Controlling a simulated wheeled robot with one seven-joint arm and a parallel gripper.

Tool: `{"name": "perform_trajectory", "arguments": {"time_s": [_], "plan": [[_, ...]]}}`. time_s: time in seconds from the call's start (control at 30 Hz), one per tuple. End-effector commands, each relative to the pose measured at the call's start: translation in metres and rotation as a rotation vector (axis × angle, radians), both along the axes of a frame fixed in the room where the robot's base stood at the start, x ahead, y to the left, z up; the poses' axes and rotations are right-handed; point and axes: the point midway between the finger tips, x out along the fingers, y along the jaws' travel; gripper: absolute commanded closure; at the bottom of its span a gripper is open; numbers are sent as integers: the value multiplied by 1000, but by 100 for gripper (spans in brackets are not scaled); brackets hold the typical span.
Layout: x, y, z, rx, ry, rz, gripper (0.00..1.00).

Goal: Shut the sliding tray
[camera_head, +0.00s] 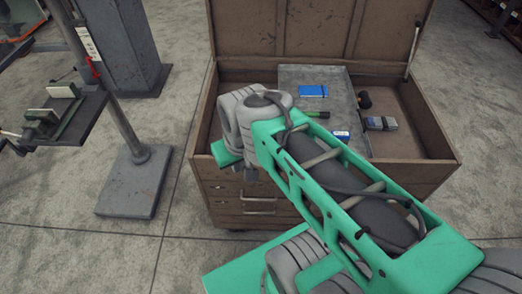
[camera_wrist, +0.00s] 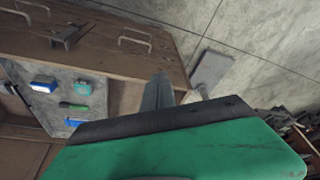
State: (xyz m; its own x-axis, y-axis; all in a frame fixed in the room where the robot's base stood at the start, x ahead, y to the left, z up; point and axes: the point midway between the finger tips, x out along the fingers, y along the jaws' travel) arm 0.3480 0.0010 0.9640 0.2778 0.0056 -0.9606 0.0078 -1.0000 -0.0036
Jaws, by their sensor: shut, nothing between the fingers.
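The sliding tray (camera_head: 341,98) is a grey metal panel inside the open brown tool chest (camera_head: 218,123). It lies toward the middle of the chest, with floor showing on its right, and its near end is hidden behind my arm. It also shows in the wrist view (camera_wrist: 56,118), with small tools on it. My gripper (camera_wrist: 158,92) is shut and empty, its fingers close to the chest's front side. In the head view only a small grey part of my gripper (camera_head: 250,177) shows below the wrist, in front of the chest's front wall.
A blue notebook (camera_head: 313,91), a green-handled tool (camera_head: 318,114) and a blue-and-white item (camera_head: 342,135) lie on the tray. A stand with a grey base (camera_head: 133,183) is at left.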

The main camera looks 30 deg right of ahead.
Motion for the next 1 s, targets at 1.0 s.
{"name": "perform_trajectory", "arguments": {"time_s": [1.0], "plan": [[86, -259, -171, 405, -269, -358, 100]]}}
